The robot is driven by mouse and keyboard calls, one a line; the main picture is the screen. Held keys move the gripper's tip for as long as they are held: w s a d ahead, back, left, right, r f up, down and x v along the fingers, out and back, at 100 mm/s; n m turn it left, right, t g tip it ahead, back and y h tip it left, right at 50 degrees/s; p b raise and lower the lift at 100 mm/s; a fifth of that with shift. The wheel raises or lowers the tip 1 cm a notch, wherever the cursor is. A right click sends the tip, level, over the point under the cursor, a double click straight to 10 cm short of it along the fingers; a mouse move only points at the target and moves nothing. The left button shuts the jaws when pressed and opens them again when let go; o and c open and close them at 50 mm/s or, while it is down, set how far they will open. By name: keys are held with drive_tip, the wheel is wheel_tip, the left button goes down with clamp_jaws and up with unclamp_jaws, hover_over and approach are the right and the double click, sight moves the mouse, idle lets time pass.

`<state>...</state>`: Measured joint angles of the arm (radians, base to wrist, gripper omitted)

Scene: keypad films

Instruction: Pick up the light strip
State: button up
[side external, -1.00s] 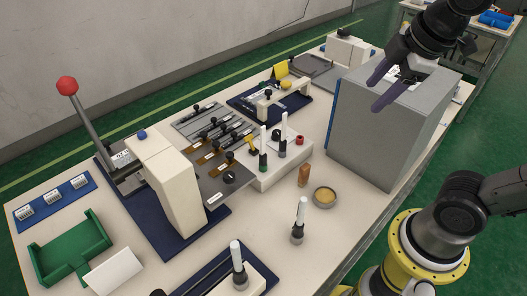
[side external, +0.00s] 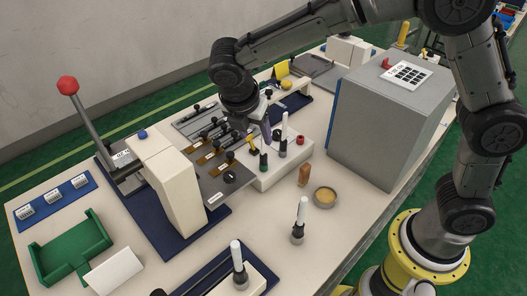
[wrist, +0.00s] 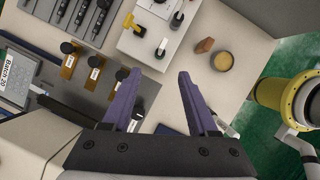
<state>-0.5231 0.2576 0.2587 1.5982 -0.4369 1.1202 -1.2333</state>
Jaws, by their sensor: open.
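Several strips with black knobs lie on the grey rack left of the white block. Three are amber-brown (side external: 203,161) with small white labels; they also show in the wrist view (wrist: 95,76). Others are grey (wrist: 82,14). I cannot tell from colour alone which one is the light strip. My gripper (side external: 262,130) is above the right part of the rack, beside the white block. In the wrist view its two purple fingers (wrist: 158,75) are spread apart with nothing between them. The left finger is near the rightmost amber strip's knob. In the side view my wrist hides part of the rack.
The white block (side external: 290,165) holds upright white-topped tools. A brown piece (side external: 304,176) and a round dish (side external: 325,196) are on the table. A large grey box (side external: 385,130) stands right, and a cream press with a red-knobbed lever (side external: 67,86) stands left.

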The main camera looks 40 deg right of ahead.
sight(262, 156)
drive_tip(key=x, duration=0.6)
drive_tip(key=shift+d+f, duration=0.1)
drive_tip(key=shift+f, duration=0.1)
drive_tip(key=shift+x, duration=2.7)
drive_tip(key=shift+f, duration=0.1)
clamp_jaws()
